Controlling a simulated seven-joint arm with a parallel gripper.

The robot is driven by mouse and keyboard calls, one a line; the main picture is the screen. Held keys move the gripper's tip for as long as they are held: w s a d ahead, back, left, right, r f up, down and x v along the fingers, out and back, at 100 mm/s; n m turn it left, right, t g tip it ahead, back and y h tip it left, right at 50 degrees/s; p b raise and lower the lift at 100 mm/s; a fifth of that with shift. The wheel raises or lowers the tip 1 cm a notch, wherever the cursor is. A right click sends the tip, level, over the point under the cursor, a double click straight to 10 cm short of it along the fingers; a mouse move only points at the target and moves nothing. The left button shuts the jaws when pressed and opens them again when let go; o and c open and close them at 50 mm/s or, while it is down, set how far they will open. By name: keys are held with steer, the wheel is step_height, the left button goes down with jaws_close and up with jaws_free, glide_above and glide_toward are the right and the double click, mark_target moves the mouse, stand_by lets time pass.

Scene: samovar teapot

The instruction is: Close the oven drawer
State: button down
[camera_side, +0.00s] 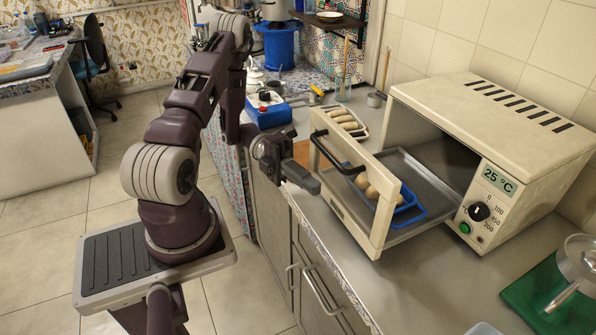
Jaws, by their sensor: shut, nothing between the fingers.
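The oven (490,140) is a cream box on the counter at the right, with a display reading 25 °C, a black knob and a green button. Its drawer (345,205) is pulled out toward the left, with a cream front panel, a black handle (327,148) and a grey metal tray (425,180). A blue rack (407,207) with several egg-like items (376,187) stands in the drawer just behind the front. My gripper (312,184) is shut and empty, just left of the drawer front. I cannot tell whether it touches the front.
A white tray with several bread-like pieces (345,120) lies behind the drawer. A blue box (267,112) stands on the counter behind my gripper. A glass pot (575,265) on a green board (530,290) is at the right front.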

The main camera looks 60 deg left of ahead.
steer(key=w, duration=0.1)
steer(key=w+d, duration=0.1)
steer(key=w, duration=0.1)
steer(key=w+d, duration=0.1)
steer(key=shift+w+d, duration=0.15)
steer(key=shift+w, duration=0.15)
steer(key=w, duration=1.9)
steer(key=shift+w, duration=0.9)
steer(key=shift+r, duration=0.1)
